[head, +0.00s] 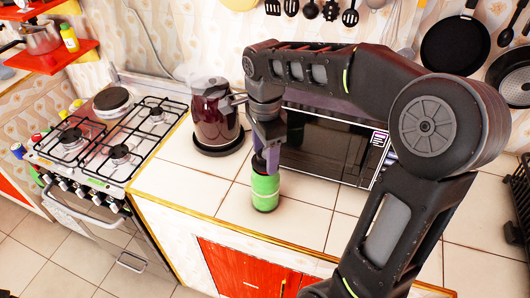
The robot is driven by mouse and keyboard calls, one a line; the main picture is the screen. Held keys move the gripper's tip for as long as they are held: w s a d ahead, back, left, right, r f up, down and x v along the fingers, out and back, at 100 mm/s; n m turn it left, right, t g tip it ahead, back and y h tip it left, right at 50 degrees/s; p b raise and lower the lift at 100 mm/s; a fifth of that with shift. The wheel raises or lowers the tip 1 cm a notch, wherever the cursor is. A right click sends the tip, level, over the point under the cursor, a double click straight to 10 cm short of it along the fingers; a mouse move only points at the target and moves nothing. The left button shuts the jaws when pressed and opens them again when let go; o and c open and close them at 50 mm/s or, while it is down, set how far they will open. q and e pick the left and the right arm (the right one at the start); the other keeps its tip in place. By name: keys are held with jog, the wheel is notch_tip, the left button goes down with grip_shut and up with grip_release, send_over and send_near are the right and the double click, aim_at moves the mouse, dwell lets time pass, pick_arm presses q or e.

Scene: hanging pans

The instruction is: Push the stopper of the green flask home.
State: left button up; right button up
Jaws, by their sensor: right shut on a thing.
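The green flask (265,187) stands upright on the tiled counter, in front of the microwave's left end. My right gripper (264,165) points down at the flask's top from above and is shut on the stopper there. The stopper is mostly hidden by the fingers, so I cannot tell how deep it sits in the neck. My left gripper is not in view.
A kettle (212,115) with dark red contents stands behind and left of the flask. The microwave (330,145) is close behind, partly covered by my right arm. A gas stove (110,140) is at the left. Counter tiles (180,185) left of the flask are clear. Pans (455,45) hang at upper right.

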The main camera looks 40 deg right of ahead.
dwell(0.4)
jog(key=o, duration=1.5)
jog(key=shift+o, duration=0.5)
jog(key=shift+o, duration=1.2)
jog(key=shift+r+p, duration=0.95)
jog(key=shift+r, duration=2.55)
